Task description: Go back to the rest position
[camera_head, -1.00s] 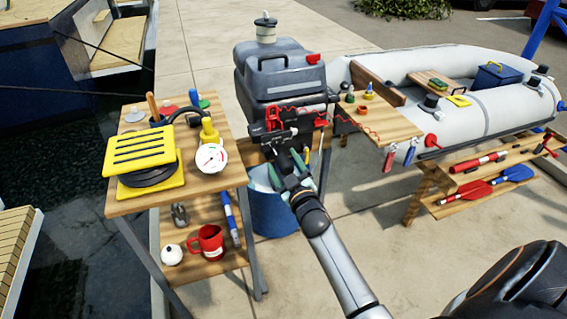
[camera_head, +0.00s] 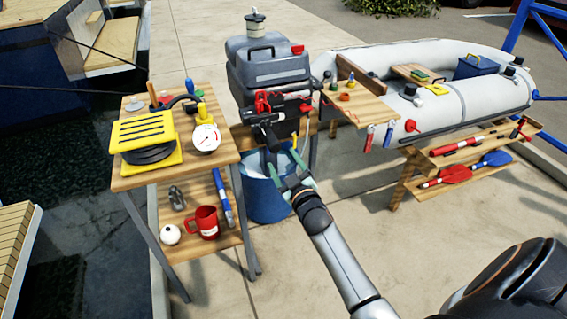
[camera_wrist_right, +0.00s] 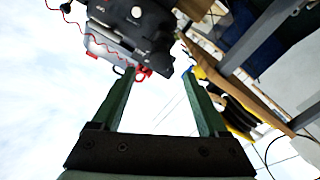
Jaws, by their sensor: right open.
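My right gripper (camera_head: 287,172) is open and empty in the head view, in front of the blue bucket (camera_head: 266,200) and below the black device with red parts (camera_head: 275,108). In the right wrist view its two green fingers (camera_wrist_right: 160,78) stand apart with nothing between them. The device also shows in the wrist view (camera_wrist_right: 135,30), beyond the fingertips; a gap from them shows in the head view. My left gripper is not in view.
A wooden stand (camera_head: 125,182) at left holds a yellow pump (camera_head: 146,138), a gauge (camera_head: 206,138) and a red mug (camera_head: 205,222). An inflatable boat (camera_head: 450,108) and a low bench (camera_head: 405,192) with paddles are at right. Open paving lies between the stands in front.

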